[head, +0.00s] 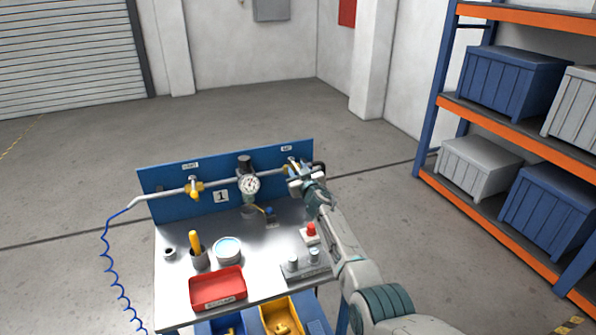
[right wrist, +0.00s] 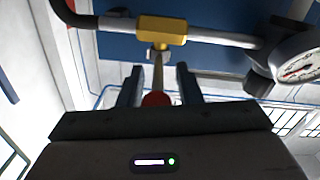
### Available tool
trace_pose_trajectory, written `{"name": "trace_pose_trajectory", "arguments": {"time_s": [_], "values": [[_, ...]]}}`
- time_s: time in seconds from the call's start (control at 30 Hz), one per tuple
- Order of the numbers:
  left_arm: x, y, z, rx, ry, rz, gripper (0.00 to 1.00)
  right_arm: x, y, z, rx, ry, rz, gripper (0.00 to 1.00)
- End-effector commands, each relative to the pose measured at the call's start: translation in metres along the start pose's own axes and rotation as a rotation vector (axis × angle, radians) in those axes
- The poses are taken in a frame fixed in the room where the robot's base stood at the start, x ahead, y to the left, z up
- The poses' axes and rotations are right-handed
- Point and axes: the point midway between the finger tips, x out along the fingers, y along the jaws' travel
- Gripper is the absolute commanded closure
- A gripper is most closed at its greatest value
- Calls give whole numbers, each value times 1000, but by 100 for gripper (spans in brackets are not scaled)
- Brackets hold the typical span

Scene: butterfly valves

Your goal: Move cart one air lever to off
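The cart marked 1 has a blue back panel (head: 222,203) with a grey pipe along it. A yellow valve (head: 193,188) sits on the left of the pipe, its lever hanging down. A second yellow valve (head: 289,167) is at the right end, partly hidden by my right gripper (head: 298,172). The right wrist view shows its yellow body (right wrist: 163,29) and a thin lever with a red knob (right wrist: 157,99). My right gripper (right wrist: 159,85) has its fingers apart on either side of this lever; contact is not clear. My left gripper is out of view.
A round gauge (head: 248,184) sits between the valves. A small blue-tipped lever (head: 270,211) is below it. A shelf rack (head: 515,120) stands at right.

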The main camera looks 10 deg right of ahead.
Motion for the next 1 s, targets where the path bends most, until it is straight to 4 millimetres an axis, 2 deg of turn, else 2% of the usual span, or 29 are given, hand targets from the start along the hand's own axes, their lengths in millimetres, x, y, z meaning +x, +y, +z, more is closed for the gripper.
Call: {"name": "trace_pose_trajectory", "arguments": {"time_s": [0.17,0.37,0.7,1.0], "values": [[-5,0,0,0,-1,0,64,-3,0,0,0,-2,0,68],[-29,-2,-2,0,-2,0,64,-18,1,-4,0,-2,0,68],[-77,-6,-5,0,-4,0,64,-66,1,-5,0,-2,0,68],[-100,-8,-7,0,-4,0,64,-102,0,-2,-1,-1,0,68]]}}
